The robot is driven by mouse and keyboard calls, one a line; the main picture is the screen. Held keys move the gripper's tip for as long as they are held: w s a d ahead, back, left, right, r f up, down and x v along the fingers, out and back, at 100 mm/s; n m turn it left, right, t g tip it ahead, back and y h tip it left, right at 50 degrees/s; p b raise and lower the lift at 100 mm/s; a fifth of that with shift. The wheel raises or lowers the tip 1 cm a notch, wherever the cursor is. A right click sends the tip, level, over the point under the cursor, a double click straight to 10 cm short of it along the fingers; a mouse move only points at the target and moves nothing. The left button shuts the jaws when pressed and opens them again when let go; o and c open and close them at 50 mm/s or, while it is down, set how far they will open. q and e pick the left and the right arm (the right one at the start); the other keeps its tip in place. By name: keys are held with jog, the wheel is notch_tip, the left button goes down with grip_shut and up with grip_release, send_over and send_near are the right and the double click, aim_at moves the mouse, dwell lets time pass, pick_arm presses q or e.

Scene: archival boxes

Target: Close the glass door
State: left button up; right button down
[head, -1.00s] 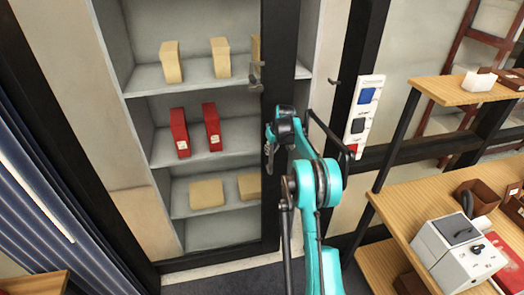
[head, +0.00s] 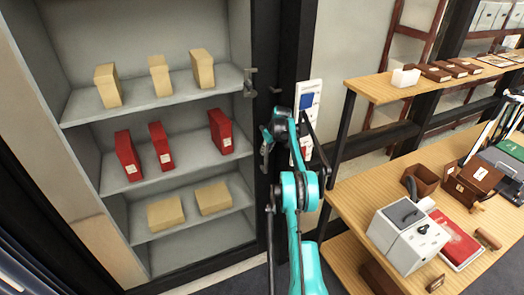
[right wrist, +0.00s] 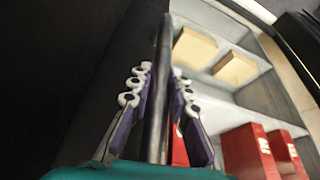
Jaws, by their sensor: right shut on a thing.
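The glass door has a dark frame (head: 270,45) standing along the right side of the cabinet (head: 140,45). Its pane is hard to make out; the shelves show clearly. I cannot tell whether this is the handle or the frame edge. Whether the door touches the cabinet post is hidden. My left gripper is out of view.
Beige boxes (head: 160,76) and red boxes (head: 161,146) stand on the cabinet shelves. To the right, a wooden desk (head: 350,215) carries a grey-white device (head: 405,238), and a raised wooden shelf (head: 375,88) stands behind it.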

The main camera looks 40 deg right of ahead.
jog(key=shift+d, duration=0.2)
jog(key=c, duration=1.6)
grip_release()
jog(key=shift+c, duration=0.2)
jog(key=shift+o, duration=1.1)
jog(key=shift+s+d, duration=0.1)
jog(key=v, duration=1.2)
jog(key=shift+d, duration=0.1)
